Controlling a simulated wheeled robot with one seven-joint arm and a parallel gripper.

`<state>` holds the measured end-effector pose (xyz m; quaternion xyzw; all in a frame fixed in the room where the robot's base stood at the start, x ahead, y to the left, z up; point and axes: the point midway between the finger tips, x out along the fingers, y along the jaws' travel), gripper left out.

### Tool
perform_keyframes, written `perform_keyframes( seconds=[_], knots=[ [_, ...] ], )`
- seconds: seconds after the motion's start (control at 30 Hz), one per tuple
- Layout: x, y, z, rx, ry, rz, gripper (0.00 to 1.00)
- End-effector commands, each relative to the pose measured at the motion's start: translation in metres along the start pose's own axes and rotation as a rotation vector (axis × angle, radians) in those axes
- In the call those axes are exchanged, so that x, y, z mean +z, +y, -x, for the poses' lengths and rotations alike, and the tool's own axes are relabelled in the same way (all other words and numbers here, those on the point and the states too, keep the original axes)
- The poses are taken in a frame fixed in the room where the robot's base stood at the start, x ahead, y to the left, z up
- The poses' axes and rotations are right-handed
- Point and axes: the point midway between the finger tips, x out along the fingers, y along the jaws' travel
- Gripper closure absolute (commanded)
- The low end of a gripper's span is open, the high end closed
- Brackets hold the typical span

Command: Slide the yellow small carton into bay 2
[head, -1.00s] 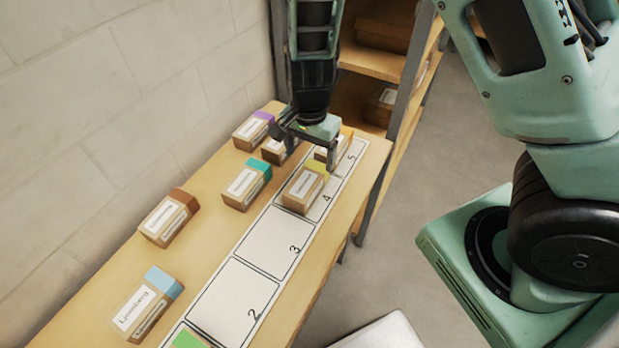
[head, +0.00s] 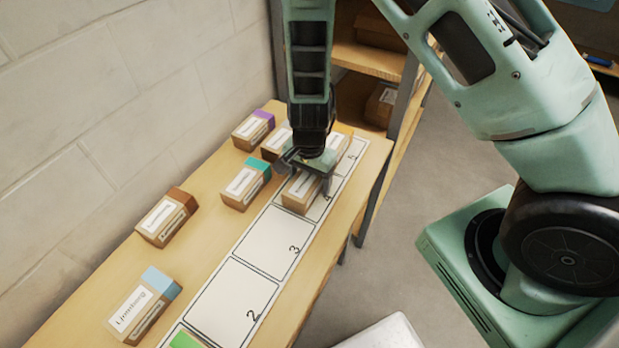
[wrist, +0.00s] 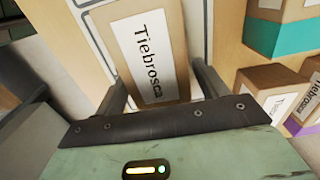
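The yellow small carton (head: 296,195) lies in bay 4 of the white numbered strip. Its yellow end is hidden under my gripper in the head view. My gripper (head: 308,182) is low over this carton. In the wrist view the carton's labelled face (wrist: 150,55), reading "Tiebrosca", lies between the two fingers of my gripper (wrist: 162,88). The fingers are apart on either side, with a gap showing at the right finger. Bay 2 (head: 232,300) is empty, nearer the front of the strip.
Bay 3 (head: 273,242) is empty. A green carton (head: 186,341) is at the bottom edge. Light blue (head: 140,312), brown (head: 167,218), teal (head: 245,185) and purple (head: 254,130) cartons stand left of the strip. A wall borders the left; a shelf (head: 370,62) stands behind.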

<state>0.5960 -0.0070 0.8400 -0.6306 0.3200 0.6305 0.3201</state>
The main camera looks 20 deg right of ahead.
Motion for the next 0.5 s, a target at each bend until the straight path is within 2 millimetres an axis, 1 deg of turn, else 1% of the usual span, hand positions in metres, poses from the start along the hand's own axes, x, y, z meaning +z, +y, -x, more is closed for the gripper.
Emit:
perform_keyframes(
  seconds=[0.03, 0.07, 0.1, 0.13, 0.17, 0.33, 0.5],
  knots=[
    [0.000, 0.000, 0.000, 0.000, 0.000, 0.000, 0.42],
    [0.000, 0.000, 0.000, 0.000, 0.000, 0.000, 0.51],
    [0.000, 0.000, 0.000, 0.000, 0.000, 0.000, 0.62],
    [0.000, 0.000, 0.000, 0.000, 0.000, 0.000, 0.70],
    [0.000, 0.000, 0.000, 0.000, 0.000, 0.000, 0.76],
    [0.002, 0.000, 0.000, 0.000, 0.000, 0.001, 0.76],
    [0.010, 0.000, 0.001, 0.000, -0.002, 0.003, 0.76]
  ],
)
